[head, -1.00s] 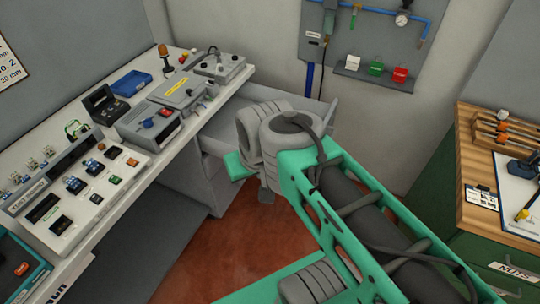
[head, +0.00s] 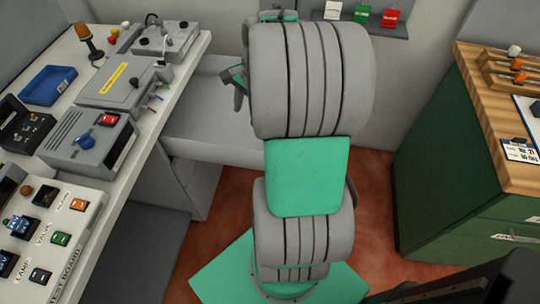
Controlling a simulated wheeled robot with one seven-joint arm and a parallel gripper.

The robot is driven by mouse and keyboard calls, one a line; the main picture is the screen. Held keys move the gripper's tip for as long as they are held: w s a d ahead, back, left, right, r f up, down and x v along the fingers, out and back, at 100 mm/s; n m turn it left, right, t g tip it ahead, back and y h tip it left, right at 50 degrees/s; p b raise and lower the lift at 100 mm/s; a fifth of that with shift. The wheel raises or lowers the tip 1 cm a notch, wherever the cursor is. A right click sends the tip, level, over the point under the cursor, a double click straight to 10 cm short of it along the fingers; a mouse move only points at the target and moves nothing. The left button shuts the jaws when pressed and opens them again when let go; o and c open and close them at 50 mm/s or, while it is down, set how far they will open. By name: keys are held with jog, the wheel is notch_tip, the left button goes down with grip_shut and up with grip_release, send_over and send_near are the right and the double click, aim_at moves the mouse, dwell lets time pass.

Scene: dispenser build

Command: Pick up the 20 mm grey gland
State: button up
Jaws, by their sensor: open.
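I cannot make out the 20 mm grey gland anywhere in the head view. My arm, with grey ribbed joints and green links, stands upright through the middle of the picture. It hides part of the back wall and of the floor behind it. The fingertips of my gripper do not show. Only a small green and grey piece sticks out at the left of the upper joint, and I cannot tell what part it is.
At left, a white bench holds a blue tray (head: 48,86), a grey box with a red switch (head: 88,141), a test board (head: 45,235) and an amber lamp (head: 85,37). At right stands a green cabinet (head: 445,160) with a wooden top. Red floor lies between.

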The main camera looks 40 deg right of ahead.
jog(key=s+d+f+m+y+b, duration=0.1)
jog(key=s+d+f+m+b, duration=0.25)
jog(key=d+f+m, duration=0.55)
jog(key=shift+n, duration=0.8)
jog(key=x, duration=0.3)
jog(key=d+x, duration=0.1)
jog(key=x, duration=0.6)
jog(key=shift+s+d+f, duration=0.15)
jog(key=shift+s+f, duration=0.1)
jog(key=shift+s, duration=0.05)
jog(key=shift+c, duration=0.3)
grip_shut()
